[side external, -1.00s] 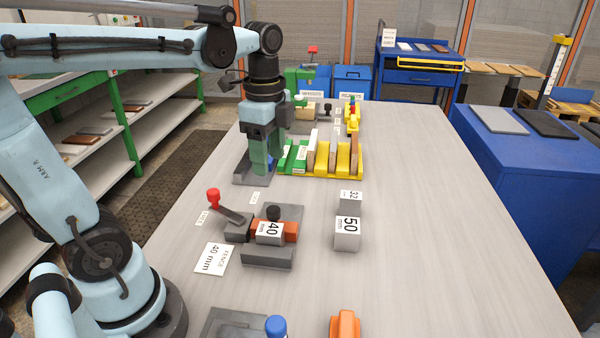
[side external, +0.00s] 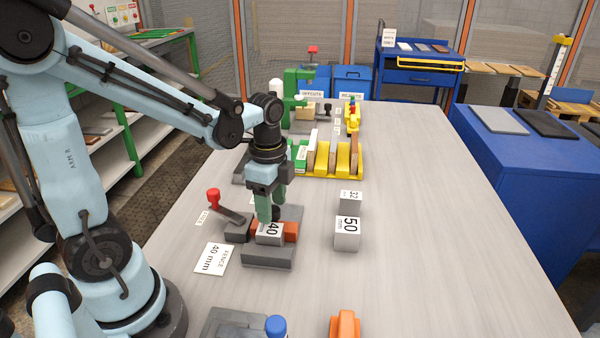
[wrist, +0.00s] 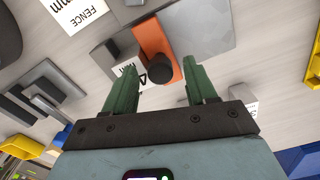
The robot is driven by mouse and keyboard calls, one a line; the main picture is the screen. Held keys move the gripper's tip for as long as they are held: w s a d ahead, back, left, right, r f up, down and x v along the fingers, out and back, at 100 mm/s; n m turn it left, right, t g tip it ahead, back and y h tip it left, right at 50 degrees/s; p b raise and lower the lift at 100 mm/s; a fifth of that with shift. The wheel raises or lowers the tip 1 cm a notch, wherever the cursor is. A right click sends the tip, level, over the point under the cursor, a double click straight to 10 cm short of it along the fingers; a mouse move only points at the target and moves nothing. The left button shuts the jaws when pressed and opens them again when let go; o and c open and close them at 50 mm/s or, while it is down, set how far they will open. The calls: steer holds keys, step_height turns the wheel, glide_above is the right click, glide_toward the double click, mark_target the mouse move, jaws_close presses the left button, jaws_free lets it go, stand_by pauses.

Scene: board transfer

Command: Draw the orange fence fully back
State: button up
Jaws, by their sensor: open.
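The orange fence (side external: 291,231) is a short bar on a grey fixture (side external: 268,257), partly hidden behind the white-faced 40 block (side external: 269,237). In the wrist view the fence (wrist: 158,42) carries a round black knob (wrist: 159,72). My gripper (side external: 271,213) is over the fixture, pointing down, with its green fingers open. In the wrist view the knob appears between the open fingers of my gripper (wrist: 163,70), with a gap on each side. I cannot tell how far down beside the knob the fingertips reach. The fingers partly hide the knob in the side view.
A red-knobbed lever (side external: 214,196) stands left of the fixture, by a "FENCE 40 mm" card (side external: 213,259). A 50 mm block (side external: 347,234) and a 32 block (side external: 350,198) stand to the right. A yellow rack (side external: 345,160) is behind. The table's right side is clear.

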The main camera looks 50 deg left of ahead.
steer(key=shift+f, duration=0.25)
steer(key=shift+c, duration=0.3)
jaws_close()
